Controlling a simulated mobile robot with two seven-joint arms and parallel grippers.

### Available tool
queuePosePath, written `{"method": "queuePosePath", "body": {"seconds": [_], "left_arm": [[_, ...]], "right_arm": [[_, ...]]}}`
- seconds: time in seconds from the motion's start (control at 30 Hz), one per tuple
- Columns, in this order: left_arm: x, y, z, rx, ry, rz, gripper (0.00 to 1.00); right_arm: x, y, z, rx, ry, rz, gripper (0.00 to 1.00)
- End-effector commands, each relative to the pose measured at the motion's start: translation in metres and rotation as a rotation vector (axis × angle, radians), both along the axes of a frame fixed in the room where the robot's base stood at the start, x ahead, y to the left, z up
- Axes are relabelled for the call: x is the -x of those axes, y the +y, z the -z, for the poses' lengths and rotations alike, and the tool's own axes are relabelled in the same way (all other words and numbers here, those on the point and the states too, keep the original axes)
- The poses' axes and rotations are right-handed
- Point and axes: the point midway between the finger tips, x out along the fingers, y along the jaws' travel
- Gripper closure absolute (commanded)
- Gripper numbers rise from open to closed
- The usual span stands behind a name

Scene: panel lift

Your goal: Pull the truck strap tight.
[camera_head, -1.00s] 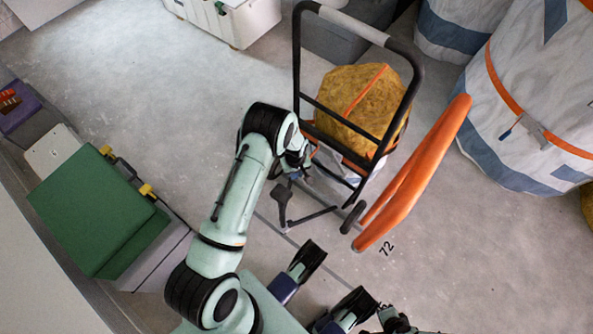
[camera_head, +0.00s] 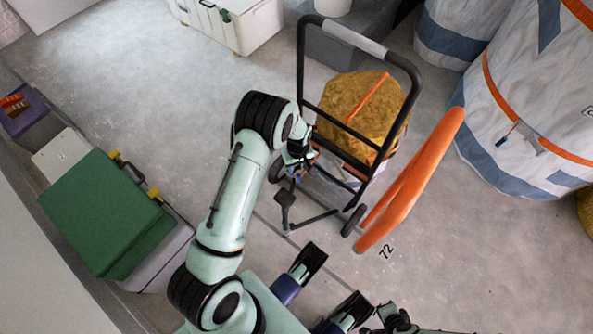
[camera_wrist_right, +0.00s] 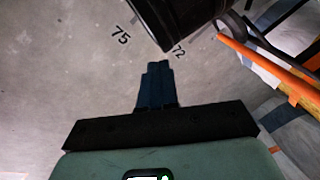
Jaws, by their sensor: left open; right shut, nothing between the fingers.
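The black hand truck (camera_head: 301,75) stands in the upper middle of the head view, with a yellow-brown sack (camera_head: 345,97) on it. An orange strap (camera_head: 367,98) crosses the sack; its lower run is partly hidden by the frame and my arm. My left gripper (camera_head: 298,172) is open beside the truck's left side, small and partly hidden by its own wrist. I cannot tell whether it touches the strap. My right gripper (camera_wrist_right: 157,68) is shut and empty over bare floor in the right wrist view.
Large white-and-blue bags (camera_head: 520,100) fill the upper right. A green-lidded box (camera_head: 100,215) is at left and a white case (camera_head: 235,22) at the back. Open concrete floor lies between.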

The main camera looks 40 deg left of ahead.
Motion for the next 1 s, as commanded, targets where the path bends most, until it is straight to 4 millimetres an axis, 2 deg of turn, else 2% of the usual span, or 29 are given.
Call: {"method": "queuePosePath", "body": {"seconds": [0.03,0.1,0.23,1.0], "left_arm": [[0.000,0.000,-0.011,0.000,-0.002,0.000,0.55],[0.000,0.000,-0.019,0.001,0.000,0.000,0.55],[0.001,0.000,-0.027,0.000,0.001,0.000,0.55],[0.001,0.000,-0.028,0.001,0.003,0.000,0.55]], "right_arm": [[0.004,0.002,-0.004,-0.005,0.010,-0.004,1.00],[0.008,0.004,-0.006,-0.011,0.022,-0.009,1.00],[0.013,0.006,-0.008,-0.016,0.034,-0.014,1.00],[0.013,0.007,-0.008,-0.017,0.036,-0.014,1.00]]}}
